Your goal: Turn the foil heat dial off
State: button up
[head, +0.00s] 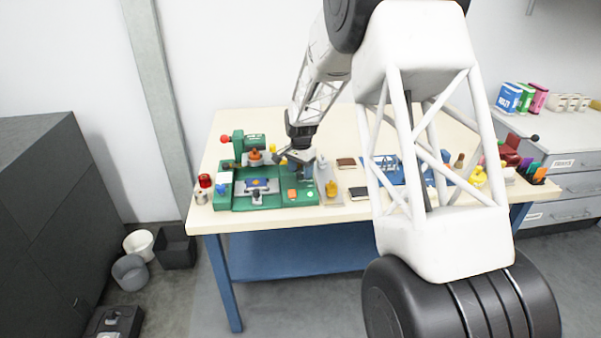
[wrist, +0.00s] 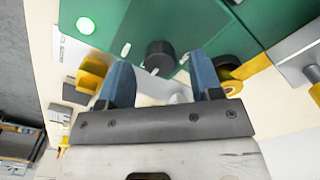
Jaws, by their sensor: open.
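The green foil machine (head: 232,198) stands at the left end of the workbench. In the wrist view its green panel (wrist: 175,20) carries a round black dial (wrist: 160,54), which looks like the heat dial. My gripper (wrist: 160,62) is open, and its two blue fingers appear on either side of the dial in the picture. I cannot tell whether they touch it. A pale mark shows at the dial's lower edge, but its setting is not readable. In the head view my gripper (head: 298,168) is over the machine's right side, and I cannot make out the dial there.
A lit green button (wrist: 85,25) is on the panel, left of the dial. A yellow-and-black round part (wrist: 230,72) is close to the right finger. A red lamp (head: 205,181) stands left of the machine. A yellow bottle (head: 331,188) and a dark block (head: 359,193) are right of it.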

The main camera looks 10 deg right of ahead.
jog(key=shift+f, duration=0.65)
jog(key=c, duration=0.9)
